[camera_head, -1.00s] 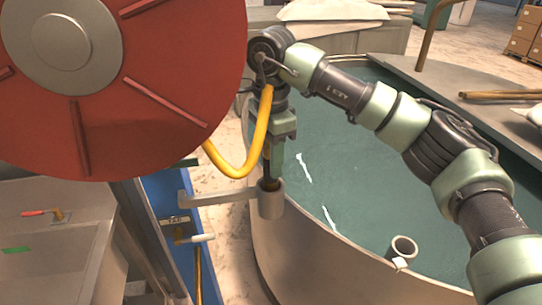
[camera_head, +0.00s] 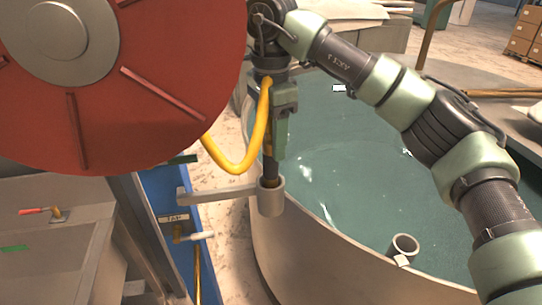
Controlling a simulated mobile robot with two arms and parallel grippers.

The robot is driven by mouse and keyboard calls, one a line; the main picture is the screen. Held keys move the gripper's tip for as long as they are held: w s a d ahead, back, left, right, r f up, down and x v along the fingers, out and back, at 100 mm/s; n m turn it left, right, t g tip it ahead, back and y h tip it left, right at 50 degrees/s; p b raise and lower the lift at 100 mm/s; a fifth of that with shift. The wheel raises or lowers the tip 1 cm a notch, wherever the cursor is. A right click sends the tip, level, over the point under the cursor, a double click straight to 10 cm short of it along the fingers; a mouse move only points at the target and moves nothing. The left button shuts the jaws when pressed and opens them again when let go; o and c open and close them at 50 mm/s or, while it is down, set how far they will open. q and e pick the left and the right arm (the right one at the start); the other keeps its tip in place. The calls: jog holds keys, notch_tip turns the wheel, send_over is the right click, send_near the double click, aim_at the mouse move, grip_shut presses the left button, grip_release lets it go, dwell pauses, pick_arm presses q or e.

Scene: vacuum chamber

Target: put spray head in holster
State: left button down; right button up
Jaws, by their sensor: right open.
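The spray head (camera_head: 270,165) is a dark wand on the end of a yellow hose (camera_head: 238,168). It stands upright with its lower end inside the grey cup-shaped holster (camera_head: 270,200), which sits on a bracket beside the round tank. My right gripper (camera_head: 279,150) points down just above the holster, around or beside the upper part of the spray head. Its jaws are open, though the far finger is partly hidden. My left gripper is not in view.
A large red hose reel (camera_head: 170,110) fills the upper left. The round tank (camera_head: 330,250) of greenish liquid stands right of the holster, with a short grey tube (camera_head: 403,246) at its rim. A valve with a white handle (camera_head: 195,237) is below the bracket.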

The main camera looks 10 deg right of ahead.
notch_tip(320, 180, up, 8)
jog(key=shift+f, duration=0.15)
dwell(0.3)
